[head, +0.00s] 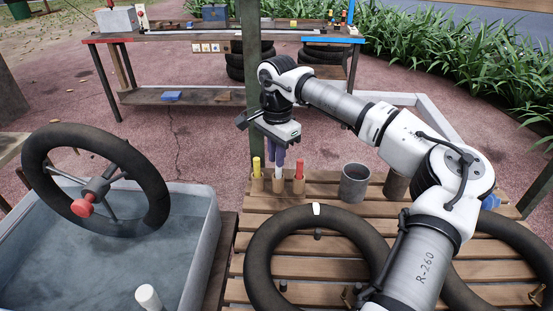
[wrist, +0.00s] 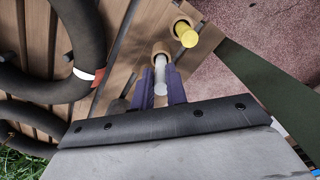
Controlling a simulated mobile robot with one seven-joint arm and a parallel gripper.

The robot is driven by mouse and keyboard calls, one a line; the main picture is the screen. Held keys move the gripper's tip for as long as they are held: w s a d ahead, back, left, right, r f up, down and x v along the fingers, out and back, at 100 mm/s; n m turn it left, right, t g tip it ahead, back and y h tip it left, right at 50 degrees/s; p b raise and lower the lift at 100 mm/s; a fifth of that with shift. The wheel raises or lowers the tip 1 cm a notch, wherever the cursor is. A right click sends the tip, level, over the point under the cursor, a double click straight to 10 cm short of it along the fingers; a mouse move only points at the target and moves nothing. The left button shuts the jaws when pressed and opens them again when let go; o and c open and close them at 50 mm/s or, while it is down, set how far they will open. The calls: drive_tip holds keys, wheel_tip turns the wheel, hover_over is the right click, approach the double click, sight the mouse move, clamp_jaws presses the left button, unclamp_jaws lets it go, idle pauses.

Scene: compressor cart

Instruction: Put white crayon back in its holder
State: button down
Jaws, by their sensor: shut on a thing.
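My gripper (head: 276,162) points down with its purple fingers shut on the white crayon (wrist: 160,76). In the head view the white crayon (head: 279,170) shows just under the fingertips, upright over the middle wooden holder (head: 278,186). In the wrist view its far end meets the mouth of that holder (wrist: 161,48); how deep it sits is hidden. The yellow crayon (head: 257,166) stands in the left holder (head: 258,184). The red crayon (head: 299,169) stands in the right holder (head: 299,187).
The holders stand at the far edge of a slatted wooden table (head: 225,265). A grey cup (head: 354,183) stands to their right. A black tyre-like ring (head: 262,262) lies in front. A water basin (head: 180,255) with a wheel (head: 152,180) is at left.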

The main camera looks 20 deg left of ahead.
drive_tip(key=shift+f, duration=1)
drive_tip(key=c, duration=1.4)
unclamp_jaws()
drive_tip(key=shift+f, duration=0.1)
wheel_tip(320, 180, up, 12)
drive_tip(key=shift+b, duration=0.35)
